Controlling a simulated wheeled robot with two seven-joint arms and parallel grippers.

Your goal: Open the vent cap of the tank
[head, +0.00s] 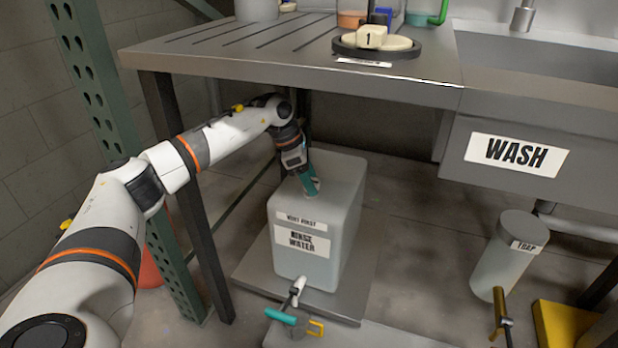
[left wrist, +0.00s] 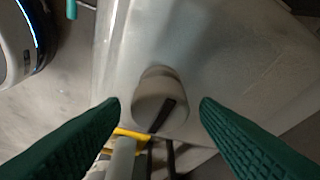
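The tank (head: 315,225) is a pale translucent box under the bench, with labels reading "VENT FIRST" and "RINSE WATER". My left gripper (head: 314,188) reaches down to its top, and its fingers hide the vent cap in the head view. In the left wrist view, a small round grey cap (left wrist: 160,92) with a dark bar on it stands on the tank top. The green fingers of my left gripper (left wrist: 160,108) are open on either side of the cap, with a gap showing on both sides. My right gripper is not in view.
The bench top (head: 250,62) overhangs the tank, with a dark leg (head: 185,175) at the left. A tap with a teal handle (head: 281,316) is at the tank's front. A "TRAP" canister (head: 505,262) stands to the right under the "WASH" sink (head: 516,154).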

